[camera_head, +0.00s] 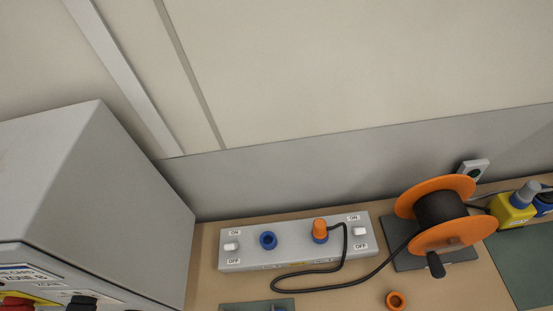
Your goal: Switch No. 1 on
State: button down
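A grey switch box (295,246) lies on the wooden bench, with two white switches on its top. The left switch (231,246) sits between an ON label above and an OFF label below. The right switch (360,231) has the same labels. Which way either switch is set is too small to tell. I cannot read a number beside either one. Between them are an empty-looking blue socket (268,240) and an orange plug (320,229) seated in a second blue socket. My gripper is not in view.
A black cable runs from the orange plug to an orange reel (438,215) at the right. An orange ring (396,300) lies in front. A large grey cabinet (90,200) stands at the left. A yellow-and-blue item (513,207) is at far right. A wall rises behind.

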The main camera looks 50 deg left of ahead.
aim_at(361, 230)
jog(key=k, duration=1.55)
jog(key=u, duration=0.6)
jog(key=i, duration=1)
jog(key=z, duration=0.1)
